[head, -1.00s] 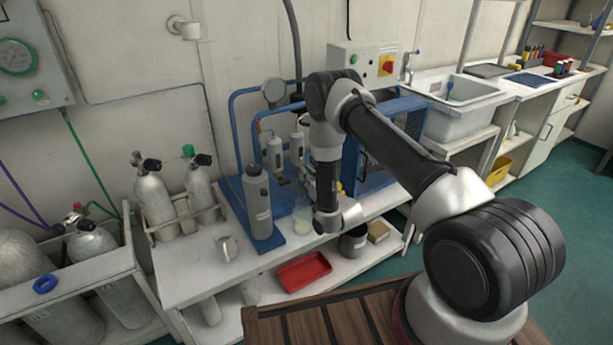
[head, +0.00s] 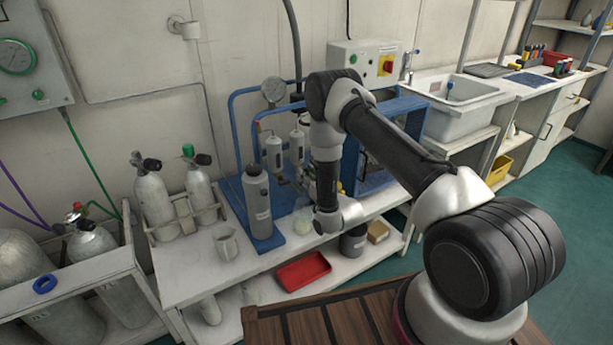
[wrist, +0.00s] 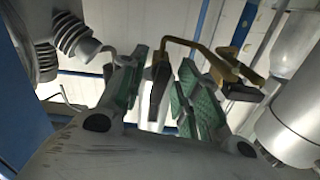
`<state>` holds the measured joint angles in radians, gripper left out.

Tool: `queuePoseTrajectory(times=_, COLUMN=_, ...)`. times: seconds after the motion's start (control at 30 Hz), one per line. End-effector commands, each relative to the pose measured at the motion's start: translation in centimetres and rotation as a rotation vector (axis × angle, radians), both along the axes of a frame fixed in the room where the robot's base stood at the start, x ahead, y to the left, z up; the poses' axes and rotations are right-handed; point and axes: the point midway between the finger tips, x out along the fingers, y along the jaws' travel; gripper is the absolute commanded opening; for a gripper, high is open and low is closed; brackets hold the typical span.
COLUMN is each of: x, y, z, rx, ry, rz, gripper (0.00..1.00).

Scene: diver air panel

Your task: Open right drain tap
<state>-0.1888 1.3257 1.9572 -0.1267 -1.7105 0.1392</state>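In the wrist view, the green-padded fingers of my gripper (wrist: 164,72) stand apart. A dark lever (wrist: 158,92) hangs between them from a brass-coloured pipe (wrist: 190,43); I cannot tell whether a pad touches it. A second dark lever or fitting (wrist: 241,92) is to the right, outside the fingers. In the head view, two grey-white filter housings (head: 274,153) (head: 297,147) stand on the blue compressor frame (head: 233,99). My wrist is just in front of them; the gripper and the tap area below the housings are too small and partly hidden to make out.
A grey cylinder (head: 257,205) stands left of my wrist on the blue base. A pale jug (head: 225,243) is on the white bench (head: 190,275). A red tray (head: 303,270) lies on the lower shelf. In the wrist view, a pale cylinder (wrist: 297,122) is close on the right.

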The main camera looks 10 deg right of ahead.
Motion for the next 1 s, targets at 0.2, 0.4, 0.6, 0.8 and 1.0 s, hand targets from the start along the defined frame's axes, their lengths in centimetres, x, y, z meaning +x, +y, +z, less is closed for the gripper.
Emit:
queuePoseTrajectory(times=0.2, x=-3.0, y=-1.0, z=-0.1, rx=-0.001, ry=0.005, rz=-0.001, gripper=0.33)
queuePoseTrajectory(times=0.4, x=-6.0, y=-2.0, z=-0.1, rx=-0.001, ry=0.003, rz=-0.001, gripper=0.33)
queuePoseTrajectory(times=0.6, x=-7.0, y=-2.3, z=-0.1, rx=-0.001, ry=0.002, rz=-0.001, gripper=0.33)
queuePoseTrajectory(times=0.8, x=-7.0, y=-2.3, z=0.0, rx=0.000, ry=0.001, rz=-0.001, gripper=0.33)
queuePoseTrajectory(times=1.0, x=-7.0, y=-2.3, z=0.0, rx=0.000, ry=0.001, rz=-0.001, gripper=0.33)
